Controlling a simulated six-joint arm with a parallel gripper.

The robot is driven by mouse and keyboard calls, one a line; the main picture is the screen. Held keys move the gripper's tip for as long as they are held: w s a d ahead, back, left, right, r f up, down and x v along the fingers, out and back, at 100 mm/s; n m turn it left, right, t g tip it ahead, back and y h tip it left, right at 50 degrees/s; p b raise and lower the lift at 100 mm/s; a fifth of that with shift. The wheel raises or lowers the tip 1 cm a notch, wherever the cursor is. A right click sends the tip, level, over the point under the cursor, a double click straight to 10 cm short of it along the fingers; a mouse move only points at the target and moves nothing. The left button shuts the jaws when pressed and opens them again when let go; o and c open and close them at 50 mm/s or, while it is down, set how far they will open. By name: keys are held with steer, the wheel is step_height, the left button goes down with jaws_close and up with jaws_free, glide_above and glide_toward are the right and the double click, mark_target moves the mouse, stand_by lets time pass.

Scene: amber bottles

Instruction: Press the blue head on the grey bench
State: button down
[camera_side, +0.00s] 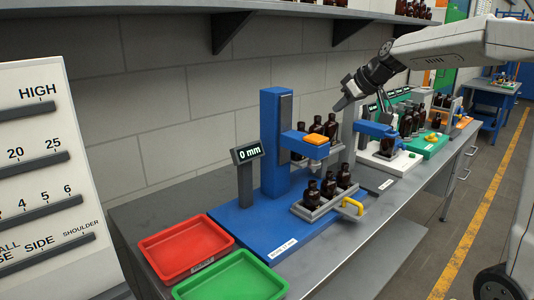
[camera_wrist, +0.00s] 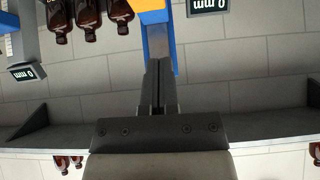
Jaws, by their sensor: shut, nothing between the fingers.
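The near station has a blue column (camera_side: 275,130) on a blue base, with a blue head (camera_side: 299,143) reaching right over the bottles. An orange pad (camera_side: 316,138) lies on top of this head. A second, smaller blue head (camera_side: 375,129) stands on a white base farther along the grey bench (camera_side: 345,262). My gripper (camera_side: 342,104) is shut and empty, above and to the right of the near head. In the wrist view, my gripper's shut fingers (camera_wrist: 159,70) point up the picture, toward an orange part (camera_wrist: 152,15) and a blue part (camera_wrist: 158,40).
Dark amber bottles (camera_side: 328,187) stand in a rack with a yellow handle (camera_side: 351,206). A display (camera_side: 247,152) reads 0 mm. Red (camera_side: 185,250) and green (camera_side: 230,278) trays sit at the near left. A wall shelf (camera_side: 250,8) runs above. More stations stand behind.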

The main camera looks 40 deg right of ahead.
steer(key=shift+d+r, duration=0.35)
steer(key=shift+r, duration=0.2)
steer(key=shift+d+r, duration=0.3)
steer(key=shift+r, duration=0.25)
steer(key=shift+w, duration=0.1)
glide_above(324, 148)
steer(key=w, duration=0.2)
step_height(324, 148, down, 7)
steer(key=shift+s+a, duration=0.1)
steer(key=shift+s, duration=0.05)
step_height(324, 148, down, 3)
steer(key=shift+r, duration=0.1)
steer(key=shift+f, duration=0.7)
steer(key=shift+f, duration=3.25)
